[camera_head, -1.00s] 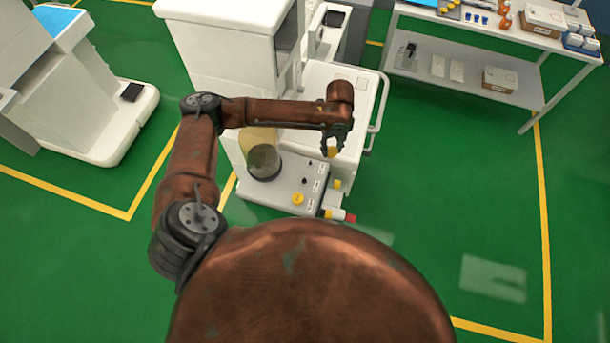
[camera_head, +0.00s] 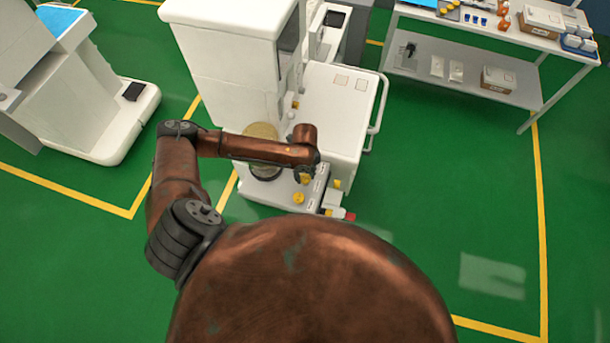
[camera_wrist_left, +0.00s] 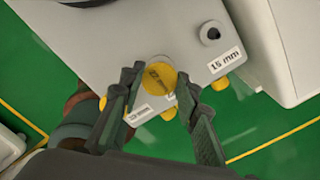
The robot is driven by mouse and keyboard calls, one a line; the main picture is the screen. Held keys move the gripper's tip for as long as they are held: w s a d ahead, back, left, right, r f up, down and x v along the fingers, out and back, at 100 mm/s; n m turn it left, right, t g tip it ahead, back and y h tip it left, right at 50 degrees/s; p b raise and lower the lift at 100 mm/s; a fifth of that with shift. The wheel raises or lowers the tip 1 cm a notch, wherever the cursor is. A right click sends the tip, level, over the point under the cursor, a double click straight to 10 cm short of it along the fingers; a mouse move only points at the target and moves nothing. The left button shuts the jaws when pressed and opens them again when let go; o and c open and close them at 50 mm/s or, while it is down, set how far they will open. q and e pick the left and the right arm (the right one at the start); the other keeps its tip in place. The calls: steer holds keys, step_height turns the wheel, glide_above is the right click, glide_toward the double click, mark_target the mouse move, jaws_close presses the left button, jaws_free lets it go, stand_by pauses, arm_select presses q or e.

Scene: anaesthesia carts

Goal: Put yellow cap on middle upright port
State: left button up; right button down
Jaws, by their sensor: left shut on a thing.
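My left gripper (camera_head: 306,176) is shut on the round yellow cap, which shows between its fingertips in the left wrist view (camera_wrist_left: 159,78). The cap is over the white ledge of the cart (camera_head: 265,200). Whatever port lies beneath the cap is hidden, and I cannot tell whether the cap touches it. An upright dark port (camera_wrist_left: 211,32) stands open beside a "15 mm" label (camera_wrist_left: 226,61), up and right of the cap in the wrist view. Another label (camera_wrist_left: 140,115) lies below the cap, partly covered by a finger. My right gripper is not in view.
Another yellow cap (camera_head: 298,198) sits on the ledge near its front. Yellow fittings (camera_head: 337,184) and a red-ended part (camera_head: 349,216) stick out from the ledge's right side. The tall white cart body (camera_head: 230,50) stands behind. A supply table (camera_head: 560,65) is far right.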

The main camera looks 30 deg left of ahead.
mark_target(305, 178)
arm_select(q)
steer(key=shift+f, duration=0.2)
steer(key=o, duration=0.8)
steer(key=shift+o, duration=0.2)
steer(key=shift+r, duration=0.1)
step_height(305, 178, up, 12)
steer(key=shift+b, duration=0.3)
